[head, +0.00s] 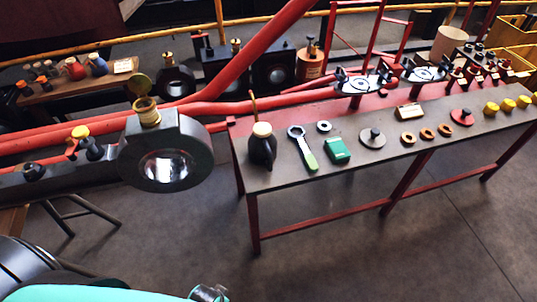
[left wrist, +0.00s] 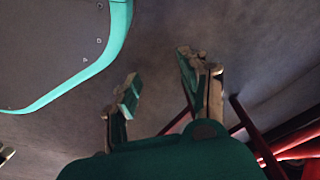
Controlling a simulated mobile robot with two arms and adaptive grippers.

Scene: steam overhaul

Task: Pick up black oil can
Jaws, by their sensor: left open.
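The black oil can (head: 262,150) has a cream-coloured cap and a thin brass spout. It stands upright near the left end of the dark workbench (head: 285,178). My left gripper (left wrist: 160,82) shows in the left wrist view with its two fingers apart and nothing between them. Dark floor lies behind the fingers there, and the oil can is not in that view. A small grey part at the bottom edge of the head view cannot be told clearly. My right gripper is in neither view.
A green-handled wrench (head: 304,150) and a green box (head: 337,151) lie right of the can. A large round grey housing (head: 195,150) stands left of the bench, with red pipes behind. The floor before the bench is clear.

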